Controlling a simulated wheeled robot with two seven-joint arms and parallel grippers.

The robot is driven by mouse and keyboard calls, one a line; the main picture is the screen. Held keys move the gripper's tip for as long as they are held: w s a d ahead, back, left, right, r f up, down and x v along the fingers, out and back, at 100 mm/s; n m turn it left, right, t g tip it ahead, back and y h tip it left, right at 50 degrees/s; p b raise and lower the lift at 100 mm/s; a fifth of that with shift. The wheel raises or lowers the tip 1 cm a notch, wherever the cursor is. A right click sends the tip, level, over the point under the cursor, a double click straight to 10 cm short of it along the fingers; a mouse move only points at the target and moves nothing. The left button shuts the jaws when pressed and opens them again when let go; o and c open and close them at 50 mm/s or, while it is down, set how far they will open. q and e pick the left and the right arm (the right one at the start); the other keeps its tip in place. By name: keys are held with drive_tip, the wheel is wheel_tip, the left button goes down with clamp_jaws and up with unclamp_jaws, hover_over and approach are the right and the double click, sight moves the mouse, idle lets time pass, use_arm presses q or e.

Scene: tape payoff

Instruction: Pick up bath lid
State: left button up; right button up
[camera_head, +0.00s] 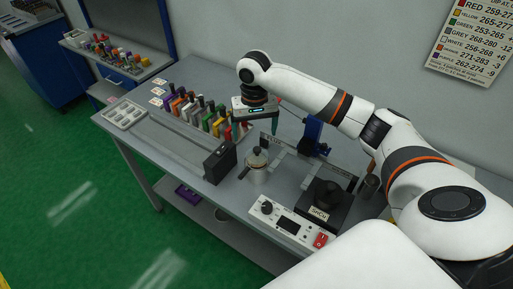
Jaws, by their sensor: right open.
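My left gripper is not in view.
A small lidded pot (257,172) stands near a FLUX sign. A control box (287,226) with a red switch sits in front. Coloured pieces (205,115) stand in a row beside a long rail with a dark end block (220,162). A grey tray (124,114) lies far left.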

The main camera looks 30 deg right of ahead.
sight(257, 148)
drive_tip(key=f, duration=0.3)
drive_tip(key=shift+s+f+p, duration=0.1)
drive_tip(key=shift+s+p, duration=0.1)
drive_tip(key=shift+p, duration=0.1)
drive_tip(key=shift+w+d+f, duration=0.1)
drive_tip(key=shift+f, duration=0.2)
drive_tip(key=f, duration=0.1)
drive_tip(key=f+p, duration=0.1)
drive_tip(key=f, duration=0.1)
drive_tip(key=f+p, duration=0.1)
drive_tip(key=shift+d+f, duration=0.15)
drive_tip(key=shift+d, duration=0.1)
drive_tip(key=shift+f, duration=0.35)
drive_tip(key=shift+c, duration=0.7)
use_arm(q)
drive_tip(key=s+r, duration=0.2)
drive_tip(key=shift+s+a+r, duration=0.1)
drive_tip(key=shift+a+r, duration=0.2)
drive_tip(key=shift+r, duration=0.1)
use_arm(e)
drive_tip(key=c, duration=0.9)
